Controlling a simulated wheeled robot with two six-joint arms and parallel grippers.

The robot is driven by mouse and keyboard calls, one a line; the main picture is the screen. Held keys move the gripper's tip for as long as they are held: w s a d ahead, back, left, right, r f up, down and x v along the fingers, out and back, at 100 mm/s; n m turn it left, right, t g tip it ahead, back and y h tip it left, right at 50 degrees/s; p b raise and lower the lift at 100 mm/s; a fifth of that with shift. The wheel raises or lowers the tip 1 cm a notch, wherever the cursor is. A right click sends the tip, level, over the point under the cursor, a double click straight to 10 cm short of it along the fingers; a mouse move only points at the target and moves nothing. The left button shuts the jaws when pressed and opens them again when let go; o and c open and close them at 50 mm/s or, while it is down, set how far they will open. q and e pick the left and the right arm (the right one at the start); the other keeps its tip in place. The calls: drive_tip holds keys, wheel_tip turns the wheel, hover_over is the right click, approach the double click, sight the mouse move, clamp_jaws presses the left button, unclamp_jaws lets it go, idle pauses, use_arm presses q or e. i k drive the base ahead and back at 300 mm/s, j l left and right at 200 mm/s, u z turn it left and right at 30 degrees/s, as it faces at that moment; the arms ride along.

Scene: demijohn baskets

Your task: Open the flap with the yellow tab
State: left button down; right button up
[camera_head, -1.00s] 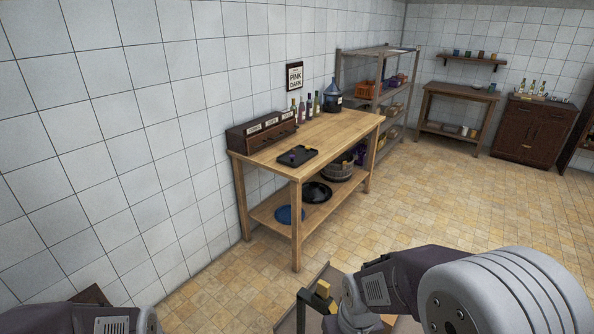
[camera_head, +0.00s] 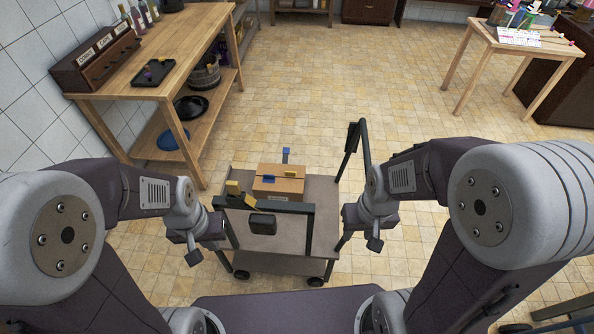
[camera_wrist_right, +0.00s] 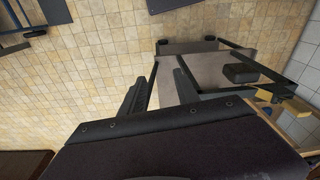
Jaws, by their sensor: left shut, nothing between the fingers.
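A brown box (camera_head: 290,186) stands on a grey cart in front of me, its top apparently closed. Yellow also shows in the right wrist view (camera_wrist_right: 263,94). My left gripper (camera_head: 216,228) is shut and empty, left of the cart bar. My right gripper (camera_head: 352,216) is right of the cart; its fingers stand apart and empty in the right wrist view (camera_wrist_right: 160,88).
The cart (camera_head: 325,195) has a dark bar (camera_head: 285,207) at its near side and an upright frame (camera_head: 364,140) at its right. A wooden workbench (camera_head: 180,60) is on the left, a small table (camera_head: 490,35) at right.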

sight(281, 169)
drive_tip(key=k+l+u, duration=0.1)
drive_tip(key=l+u, duration=0.2)
drive_tip(key=l, duration=0.15)
drive_tip(key=k+l+u, duration=0.1)
drive_tip(key=l+u, duration=0.15)
drive_tip(key=l, duration=0.15)
drive_tip(key=k+l+u, duration=0.4)
drive_tip(key=l+u, duration=0.2)
drive_tip(key=l, duration=0.2)
drive_tip(key=i+l+u, duration=0.1)
drive_tip(key=l+u, duration=0.35)
drive_tip(key=l, duration=0.25)
drive_tip(key=l+u, duration=0.45)
drive_tip(key=l, duration=0.3)
drive_tip(key=k+l+u, duration=0.15)
drive_tip(key=l+u, duration=0.35)
drive_tip(key=l, duration=0.2)
drive_tip(key=l+u, duration=0.3)
drive_tip(key=l, duration=0.2)
drive_tip(key=l+u, duration=0.3)
drive_tip(key=l, duration=0.25)
drive_tip(key=i, duration=0.05)
